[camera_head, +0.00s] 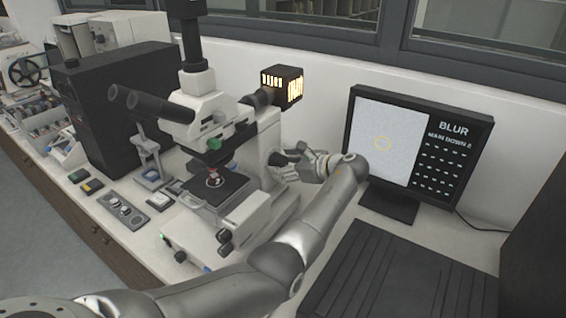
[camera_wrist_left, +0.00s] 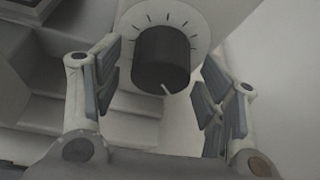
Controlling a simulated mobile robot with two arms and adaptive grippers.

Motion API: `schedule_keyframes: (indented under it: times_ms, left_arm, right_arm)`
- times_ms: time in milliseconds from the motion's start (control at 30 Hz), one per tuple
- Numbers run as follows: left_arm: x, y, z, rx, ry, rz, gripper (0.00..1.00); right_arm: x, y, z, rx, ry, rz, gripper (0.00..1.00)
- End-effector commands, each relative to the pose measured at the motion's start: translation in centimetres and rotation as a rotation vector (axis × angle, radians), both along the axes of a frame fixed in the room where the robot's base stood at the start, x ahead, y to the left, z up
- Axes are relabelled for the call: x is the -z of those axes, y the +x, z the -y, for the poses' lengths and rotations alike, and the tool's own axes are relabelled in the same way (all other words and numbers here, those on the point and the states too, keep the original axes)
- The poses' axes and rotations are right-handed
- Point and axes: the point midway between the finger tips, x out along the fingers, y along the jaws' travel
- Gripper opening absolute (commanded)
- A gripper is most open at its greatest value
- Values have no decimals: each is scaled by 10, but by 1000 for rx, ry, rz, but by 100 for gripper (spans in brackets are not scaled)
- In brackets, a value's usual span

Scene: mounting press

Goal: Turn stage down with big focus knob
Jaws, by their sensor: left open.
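The white microscope (camera_head: 215,150) stands on the bench with a small red sample on its dark stage (camera_head: 222,190). My left gripper (camera_head: 291,160) is at the right side of the microscope, by a dark knob. In the left wrist view the big black focus knob (camera_wrist_left: 161,60), with a white pointer line and a ticked dial behind it, sits between the two open fingers of my left gripper (camera_wrist_left: 160,85). Gaps show between the knob and both fingers. The pointer line points down and slightly right. My right gripper is not in view.
A monitor (camera_head: 415,140) at the right reads "BLUR" and "MAIN DOWN", with a last character too small to read surely. A black ridged panel (camera_head: 385,275) lies in front of it. A black box (camera_head: 115,105) stands left of the microscope. Small devices (camera_head: 125,211) lie on the bench.

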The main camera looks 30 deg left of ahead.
Motion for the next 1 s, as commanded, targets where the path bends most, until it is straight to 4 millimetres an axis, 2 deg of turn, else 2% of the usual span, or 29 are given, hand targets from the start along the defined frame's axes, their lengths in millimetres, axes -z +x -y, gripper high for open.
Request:
schedule_keyframes:
  times_ms: [367, 700, 733, 1000]
  left_arm:
    - [2, 1, -7, 0, 0, 2, 66]
    - [2, 2, -6, 1, 0, 3, 23]
    - [2, 1, -6, 1, 0, 3, 21]
    - [1, 1, -6, 1, -3, 41, 21]
  right_arm:
    - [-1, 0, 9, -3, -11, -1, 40]
    - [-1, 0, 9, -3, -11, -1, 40]
    - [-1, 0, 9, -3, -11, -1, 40]
    - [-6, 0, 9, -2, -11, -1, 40]
